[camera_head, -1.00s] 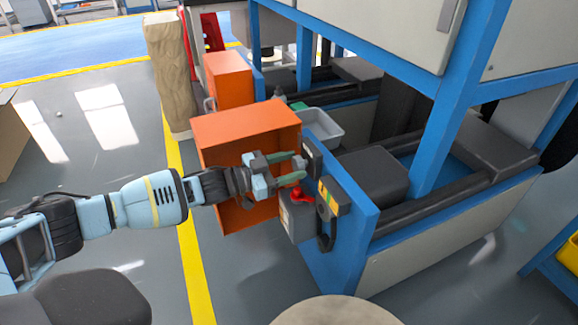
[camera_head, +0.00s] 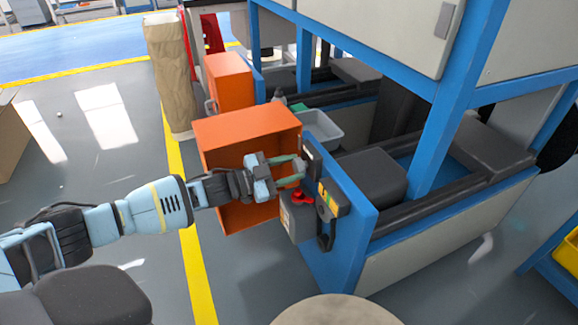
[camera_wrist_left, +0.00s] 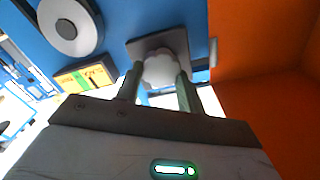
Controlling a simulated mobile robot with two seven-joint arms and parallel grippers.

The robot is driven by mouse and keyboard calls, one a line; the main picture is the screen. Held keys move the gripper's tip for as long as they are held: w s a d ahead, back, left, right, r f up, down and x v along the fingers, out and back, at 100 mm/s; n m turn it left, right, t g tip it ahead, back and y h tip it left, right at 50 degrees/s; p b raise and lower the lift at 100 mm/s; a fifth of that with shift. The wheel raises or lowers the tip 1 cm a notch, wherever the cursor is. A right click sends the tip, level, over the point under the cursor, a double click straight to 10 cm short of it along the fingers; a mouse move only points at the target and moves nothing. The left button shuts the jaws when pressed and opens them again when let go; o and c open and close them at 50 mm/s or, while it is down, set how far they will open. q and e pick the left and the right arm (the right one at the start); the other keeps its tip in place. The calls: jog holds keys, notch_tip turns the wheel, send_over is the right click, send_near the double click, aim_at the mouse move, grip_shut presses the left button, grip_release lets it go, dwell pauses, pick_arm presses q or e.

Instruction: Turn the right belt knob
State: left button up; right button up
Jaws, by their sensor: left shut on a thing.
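In the left wrist view a pale grey, lobed knob (camera_wrist_left: 162,69) sits on a dark square plate (camera_wrist_left: 181,41) fixed to a blue panel. My left gripper (camera_wrist_left: 157,85) is shut on this knob, with one greenish finger on each side of it. In the head view my left gripper (camera_head: 300,169) reaches in from the left to the dark plate (camera_head: 313,158) on the blue end panel (camera_head: 350,208). My right gripper is not in view.
A grey box with a red switch (camera_head: 302,199) is just below my left gripper. A yellow-green label (camera_head: 328,198) is beside it. An open orange box (camera_head: 245,128) stands close behind and around the gripper. A round beige top (camera_head: 337,311) is in front.

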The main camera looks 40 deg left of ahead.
pick_arm(q)
jog(key=shift+m, duration=1)
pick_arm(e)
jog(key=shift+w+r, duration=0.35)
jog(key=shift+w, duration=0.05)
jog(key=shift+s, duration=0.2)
pick_arm(q)
jog(key=o, duration=1)
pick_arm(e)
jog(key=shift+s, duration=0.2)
pick_arm(q)
jog(key=shift+s, duration=0.15)
jog(key=p+v, duration=0.2)
jog(key=v, duration=0.5)
jog(key=shift+s+a+p, duration=0.15)
jog(key=shift+s+p, duration=0.15)
jog(key=shift+p, duration=0.05)
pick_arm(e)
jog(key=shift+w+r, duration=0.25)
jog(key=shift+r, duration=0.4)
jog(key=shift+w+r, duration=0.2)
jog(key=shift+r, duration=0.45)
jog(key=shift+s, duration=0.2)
pick_arm(q)
jog(key=shift+f, duration=0.1)
